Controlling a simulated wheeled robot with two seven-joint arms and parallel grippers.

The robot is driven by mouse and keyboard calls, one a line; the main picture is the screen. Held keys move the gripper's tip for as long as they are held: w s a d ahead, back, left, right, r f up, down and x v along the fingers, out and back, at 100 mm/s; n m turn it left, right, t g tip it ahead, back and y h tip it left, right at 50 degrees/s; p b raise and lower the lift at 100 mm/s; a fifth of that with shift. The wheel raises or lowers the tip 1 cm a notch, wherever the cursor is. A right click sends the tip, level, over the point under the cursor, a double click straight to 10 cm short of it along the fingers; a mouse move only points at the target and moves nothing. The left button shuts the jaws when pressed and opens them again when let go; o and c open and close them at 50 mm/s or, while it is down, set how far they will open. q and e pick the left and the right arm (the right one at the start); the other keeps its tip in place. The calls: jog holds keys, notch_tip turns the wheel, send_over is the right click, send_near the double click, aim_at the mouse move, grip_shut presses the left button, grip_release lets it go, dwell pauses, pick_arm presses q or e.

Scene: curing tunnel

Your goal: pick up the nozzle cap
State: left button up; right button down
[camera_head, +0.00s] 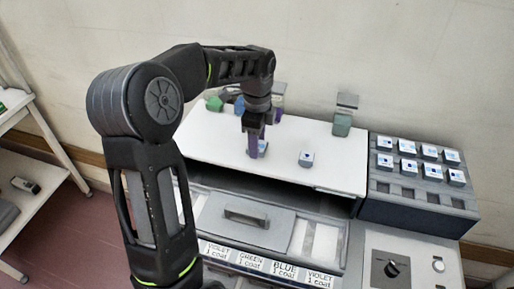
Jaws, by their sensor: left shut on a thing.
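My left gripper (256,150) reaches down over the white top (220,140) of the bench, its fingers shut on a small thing. Only a little violet, blue and white shows at the fingertips, so I cannot tell for sure whether this is the nozzle cap. I cannot tell whether it touches the white top. A small pale block with a blue mark (306,158) stands apart, to the right of the gripper. My right gripper is out of view.
A dark rack (425,193) on the right holds several similar blocks in its back rows, with empty slots in front. A handled grey panel (245,219) and a knob (391,269) are in front.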

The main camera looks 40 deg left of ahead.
pick_arm(q)
jog(key=shift+r, duration=0.1)
jog(key=shift+c, duration=0.4)
notch_tip(320, 180, up, 6)
jog(key=shift+r+b, duration=0.25)
jog(key=shift+b, duration=0.4)
notch_tip(320, 180, up, 3)
jog(key=shift+r+p, duration=0.2)
jog(key=shift+p, duration=0.75)
jog(key=shift+f, duration=0.1)
